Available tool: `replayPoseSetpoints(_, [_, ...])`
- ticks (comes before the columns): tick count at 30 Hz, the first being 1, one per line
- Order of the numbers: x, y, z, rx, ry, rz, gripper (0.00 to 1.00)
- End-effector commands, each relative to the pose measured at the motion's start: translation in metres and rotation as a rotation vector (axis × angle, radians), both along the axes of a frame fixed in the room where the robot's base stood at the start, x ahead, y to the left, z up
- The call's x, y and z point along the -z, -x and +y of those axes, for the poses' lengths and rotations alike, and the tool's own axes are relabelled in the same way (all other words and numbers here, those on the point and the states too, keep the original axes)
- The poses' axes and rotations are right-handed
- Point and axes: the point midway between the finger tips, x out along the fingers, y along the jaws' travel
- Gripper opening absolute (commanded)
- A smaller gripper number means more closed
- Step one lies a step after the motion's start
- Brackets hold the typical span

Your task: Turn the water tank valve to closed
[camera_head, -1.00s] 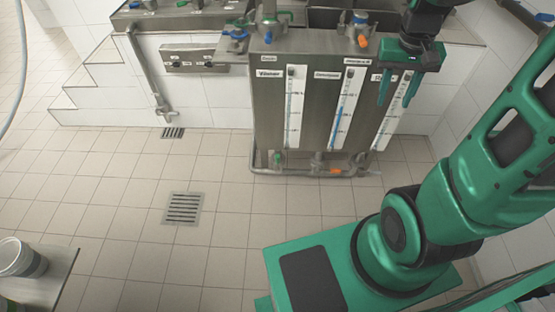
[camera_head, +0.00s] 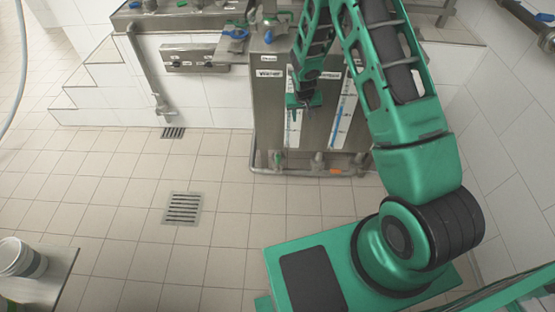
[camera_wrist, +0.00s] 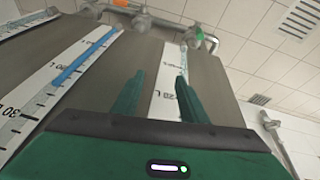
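The steel tank unit (camera_head: 263,120) stands against the tiled wall. A white label (camera_head: 270,73), too small to read surely, sits above its left gauge strip. A green valve handle (camera_head: 277,159) is on the low pipe beneath that strip, and an orange handle (camera_head: 336,171) is farther right; I cannot tell which is the water valve. My gripper (camera_head: 301,112) is in front of the left gauge, above the low pipe. In the wrist view its two fingers (camera_wrist: 160,82) are apart with nothing between them. There the green handle (camera_wrist: 196,32) and orange handle (camera_wrist: 141,21) lie beyond the fingertips.
The low pipe (camera_head: 300,172) runs along the tank's foot. A floor drain (camera_head: 183,208) lies in the open tiled floor.

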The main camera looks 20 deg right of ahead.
Motion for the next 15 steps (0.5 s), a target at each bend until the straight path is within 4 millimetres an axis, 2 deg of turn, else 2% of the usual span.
replayPoseSetpoints(1, [0.028,-0.003,0.012,-0.016,-0.005,-0.002,0.39])
replayPoseSetpoints(3, [0.061,-0.008,0.027,-0.034,-0.014,-0.016,0.39])
replayPoseSetpoints(9, [0.146,-0.009,0.067,-0.076,-0.046,-0.053,0.39])
replayPoseSetpoints(12, [0.176,-0.007,0.08,-0.088,-0.06,-0.068,0.39])
replayPoseSetpoints(15, [0.196,-0.004,0.09,-0.096,-0.07,-0.078,0.39])
